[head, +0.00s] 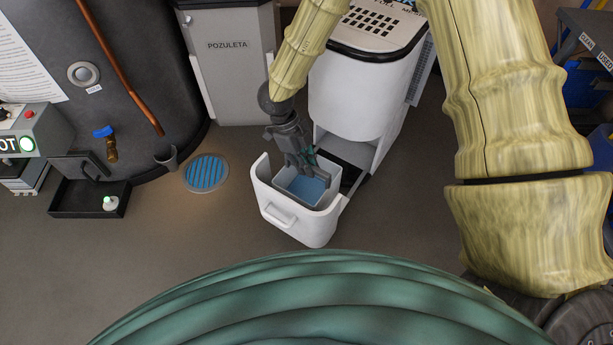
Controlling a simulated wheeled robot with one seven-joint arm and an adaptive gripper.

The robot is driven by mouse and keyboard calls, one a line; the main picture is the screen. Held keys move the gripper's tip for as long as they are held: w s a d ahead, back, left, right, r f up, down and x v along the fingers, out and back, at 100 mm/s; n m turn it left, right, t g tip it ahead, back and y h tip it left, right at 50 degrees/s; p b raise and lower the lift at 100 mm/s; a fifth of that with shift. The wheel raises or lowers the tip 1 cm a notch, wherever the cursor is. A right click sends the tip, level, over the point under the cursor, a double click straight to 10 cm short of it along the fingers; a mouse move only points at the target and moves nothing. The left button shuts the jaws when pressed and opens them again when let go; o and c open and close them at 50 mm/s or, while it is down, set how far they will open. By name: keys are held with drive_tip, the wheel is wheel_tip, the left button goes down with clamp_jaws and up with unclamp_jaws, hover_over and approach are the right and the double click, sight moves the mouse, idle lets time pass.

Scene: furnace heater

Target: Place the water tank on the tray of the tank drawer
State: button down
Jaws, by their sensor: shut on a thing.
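The water tank (309,189) is a grey open box with blue water in it. It sits inside the outline of the white tank drawer (290,220), which is pulled out from the white unit (352,95). My gripper (308,170) reaches down from above and is shut on the far edge of the tank. The drawer's tray is hidden under the tank, so I cannot tell whether the tank rests on it or hangs just above it.
A round blue floor drain (206,173) lies to the left of the drawer. A black tray (90,198) with a small white object stands further left, by a dark cylindrical tank (95,75). A grey cabinet (228,65) stands behind.

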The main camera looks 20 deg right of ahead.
wheel_tip(320, 180, down, 4)
drive_tip(key=shift+f+b, duration=0.15)
drive_tip(key=shift+b, duration=0.9)
drive_tip(key=c, duration=1.5)
unclamp_jaws()
drive_tip(key=shift+f, duration=0.1)
drive_tip(key=shift+o, duration=0.2)
drive_tip(key=p+v, duration=0.6)
drive_tip(key=v, duration=0.6)
